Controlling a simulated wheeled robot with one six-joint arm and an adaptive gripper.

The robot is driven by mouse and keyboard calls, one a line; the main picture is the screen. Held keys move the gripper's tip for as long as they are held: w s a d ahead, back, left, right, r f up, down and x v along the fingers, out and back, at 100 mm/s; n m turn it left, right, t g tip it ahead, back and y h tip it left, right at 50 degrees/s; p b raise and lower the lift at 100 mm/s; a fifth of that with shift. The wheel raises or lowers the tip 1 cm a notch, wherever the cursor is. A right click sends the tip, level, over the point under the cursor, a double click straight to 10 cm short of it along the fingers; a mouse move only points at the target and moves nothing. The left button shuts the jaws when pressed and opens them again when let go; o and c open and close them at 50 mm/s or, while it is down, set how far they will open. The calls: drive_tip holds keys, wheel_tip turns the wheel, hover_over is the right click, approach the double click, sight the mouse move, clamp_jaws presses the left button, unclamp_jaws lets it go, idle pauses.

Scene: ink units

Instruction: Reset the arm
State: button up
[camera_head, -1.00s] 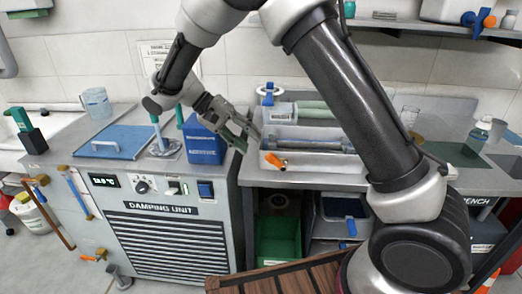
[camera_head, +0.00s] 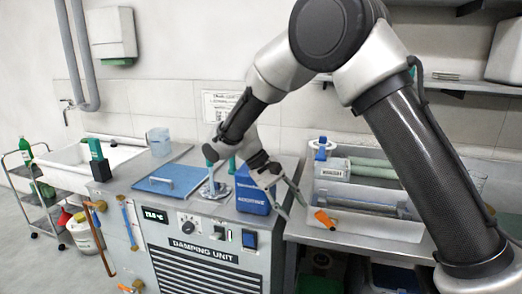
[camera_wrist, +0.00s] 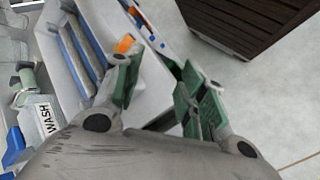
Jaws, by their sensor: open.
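My gripper (camera_head: 288,192) is above the right end of the damping unit (camera_head: 205,228), just right of a blue box (camera_head: 251,196) with a white label. In the wrist view my gripper (camera_wrist: 155,88) points downward with its two green-padded fingers spread apart and nothing between them. Below the fingers there I see the edge of the bench and the floor. My arm reaches across the right half of the head view and hides part of the bench.
A white tray (camera_head: 375,224) with roller-like rods sits on the bench, an orange-handled thing (camera_head: 324,219) at its front edge. A blue lid (camera_head: 163,179), a clear beaker (camera_head: 159,141) and a sink (camera_head: 92,163) are left. A dark slatted crate (camera_wrist: 245,20) stands on the floor.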

drive_tip(key=s+d+r+t+y, duration=0.2)
drive_tip(key=s+d+r, duration=0.3)
drive_tip(key=d, duration=0.4)
drive_tip(key=s+d+r+m+t+y, duration=0.1)
drive_tip(key=s+d+r+t+y, duration=0.1)
drive_tip(key=s+d+r, duration=0.3)
drive_tip(key=s+d+r+m+t+y, duration=0.1)
drive_tip(key=s+d+r+t+y, duration=0.2)
drive_tip(key=s+d, duration=0.7)
drive_tip(key=d+r, duration=0.2)
drive_tip(key=d, duration=0.1)
drive_tip(key=shift+s+d, duration=0.2)
drive_tip(key=shift+s, duration=0.05)
